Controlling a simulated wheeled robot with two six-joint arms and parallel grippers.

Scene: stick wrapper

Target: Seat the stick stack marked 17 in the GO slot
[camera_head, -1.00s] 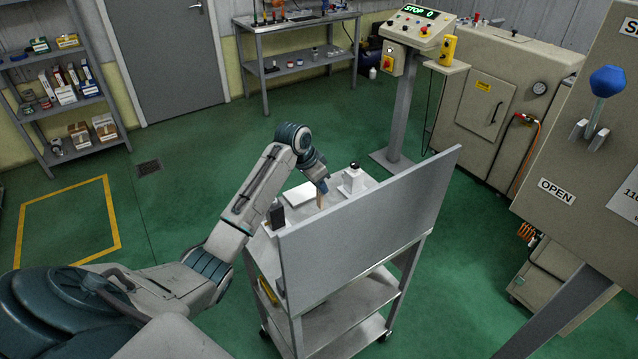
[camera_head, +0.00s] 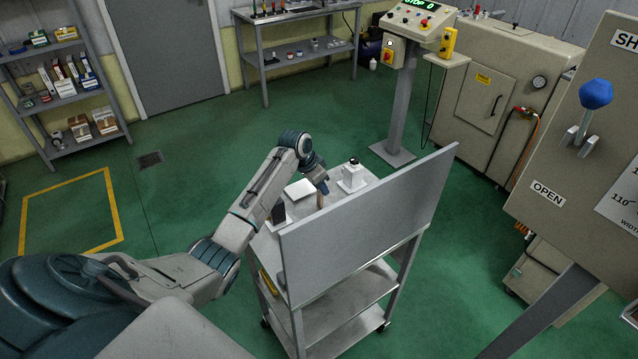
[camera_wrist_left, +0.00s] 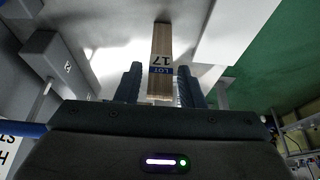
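The stick stack marked 17 (camera_wrist_left: 160,85) is a narrow bundle of pale wood with a blue LOT label, pointing away from the wrist between my left gripper's fingers (camera_wrist_left: 160,88). I cannot tell whether the stack touches the surface. No GO marking is readable; a white block with a dark top (camera_head: 352,176) stands to the right of the gripper. My right gripper is out of view.
A tall grey panel (camera_head: 365,225) stands along the cart's near side. A white flat piece (camera_head: 299,188) and a dark upright block (camera_head: 277,213) are on the cart top. A control pedestal (camera_head: 400,110) and a beige machine (camera_head: 500,80) stand beyond; green floor is clear at left.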

